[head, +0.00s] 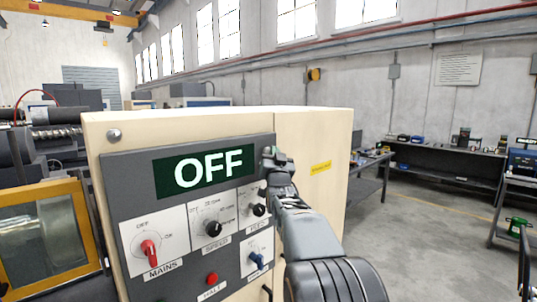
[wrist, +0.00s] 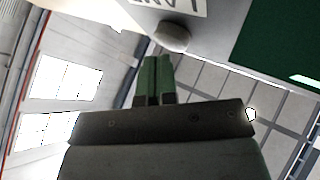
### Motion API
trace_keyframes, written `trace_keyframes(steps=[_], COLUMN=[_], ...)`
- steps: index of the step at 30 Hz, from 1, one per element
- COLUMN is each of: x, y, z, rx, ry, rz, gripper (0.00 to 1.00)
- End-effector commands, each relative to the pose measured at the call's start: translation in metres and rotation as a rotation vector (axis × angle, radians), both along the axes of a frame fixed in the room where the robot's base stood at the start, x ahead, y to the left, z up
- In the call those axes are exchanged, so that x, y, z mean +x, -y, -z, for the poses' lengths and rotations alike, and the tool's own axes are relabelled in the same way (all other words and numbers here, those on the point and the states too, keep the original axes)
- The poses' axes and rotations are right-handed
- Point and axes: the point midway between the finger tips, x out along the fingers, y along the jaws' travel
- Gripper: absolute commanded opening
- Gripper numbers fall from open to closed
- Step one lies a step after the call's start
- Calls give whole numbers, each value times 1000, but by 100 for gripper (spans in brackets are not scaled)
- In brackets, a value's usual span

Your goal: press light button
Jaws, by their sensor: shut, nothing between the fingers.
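The light button is most likely the grey round button (wrist: 173,37) below a partly cut-off white label in the wrist view. In the head view my gripper hides that spot. My gripper (head: 270,153) is at the upper right edge of the dark control panel (head: 130,180), just right of the OFF display (head: 203,171). Its two green-grey fingers (wrist: 156,62) are shut together and empty, with their tips close to the button. I cannot tell whether they touch it.
A yellow-framed window (head: 45,240) stands left.

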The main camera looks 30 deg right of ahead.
Motion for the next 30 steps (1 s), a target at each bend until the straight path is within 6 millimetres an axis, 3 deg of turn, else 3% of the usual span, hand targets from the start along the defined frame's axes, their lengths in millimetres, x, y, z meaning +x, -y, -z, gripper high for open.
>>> trace_keyframes(steps=[30], x=[9], y=[-2], z=[1], rx=[0], ry=[-1], rz=[0], gripper=[0])
